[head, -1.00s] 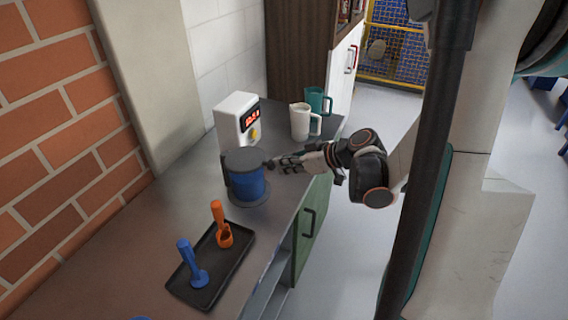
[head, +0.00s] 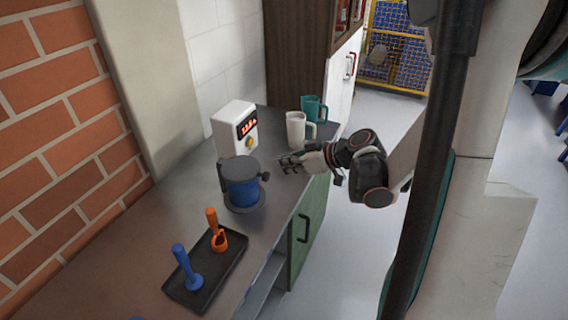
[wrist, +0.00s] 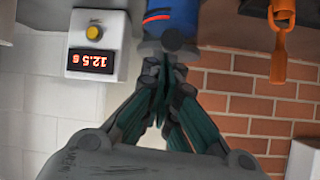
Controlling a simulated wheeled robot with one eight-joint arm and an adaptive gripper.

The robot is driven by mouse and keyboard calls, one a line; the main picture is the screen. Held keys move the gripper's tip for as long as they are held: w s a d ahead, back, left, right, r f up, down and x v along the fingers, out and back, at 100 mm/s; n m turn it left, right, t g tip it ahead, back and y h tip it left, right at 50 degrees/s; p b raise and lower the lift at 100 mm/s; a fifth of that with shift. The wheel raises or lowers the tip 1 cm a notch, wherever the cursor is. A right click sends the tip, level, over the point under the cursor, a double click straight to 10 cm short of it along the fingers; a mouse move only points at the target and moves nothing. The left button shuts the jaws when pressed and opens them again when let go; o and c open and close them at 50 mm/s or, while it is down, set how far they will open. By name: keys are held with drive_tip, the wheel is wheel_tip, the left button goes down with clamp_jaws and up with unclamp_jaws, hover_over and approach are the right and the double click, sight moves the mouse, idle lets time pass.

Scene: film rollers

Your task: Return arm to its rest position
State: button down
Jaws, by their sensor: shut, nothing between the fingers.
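My gripper (head: 291,162) reaches in from the right over the edge of the counter. In the head view it is just right of the blue cylinder device with dark grey top and base (head: 243,184), apart from it. In the wrist view the fingers (wrist: 165,75) are together with nothing between them. The blue device (wrist: 172,22) shows beyond the fingertips at the top of that view.
A white box with a red display (head: 236,128) stands behind the device. A dark tray (head: 206,276) holds blue (head: 187,268) and orange (head: 213,228) tools. Open floor lies right of the counter.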

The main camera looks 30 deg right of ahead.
drive_tip(key=s+d+f, duration=0.4)
drive_tip(key=s, duration=0.2)
drive_tip(key=w+a+r+n+g+h, duration=0.1)
drive_tip(key=w+a+r+h, duration=0.15)
drive_tip(key=a+r, duration=0.4)
drive_tip(key=w+a+r+h, duration=0.2)
drive_tip(key=w+a+r, duration=0.25)
drive_tip(key=a, duration=0.35)
drive_tip(key=s+r+m+h, duration=0.1)
drive_tip(key=s+m, duration=0.2)
drive_tip(key=s, duration=0.6)
drive_tip(key=s+a+r+m+g, duration=0.1)
drive_tip(key=s+m, duration=0.2)
drive_tip(key=s, duration=0.7)
drive_tip(key=shift+a+r+g+h+p, duration=0.3)
drive_tip(key=shift+r+h, duration=0.05)
drive_tip(key=shift+r, duration=0.05)
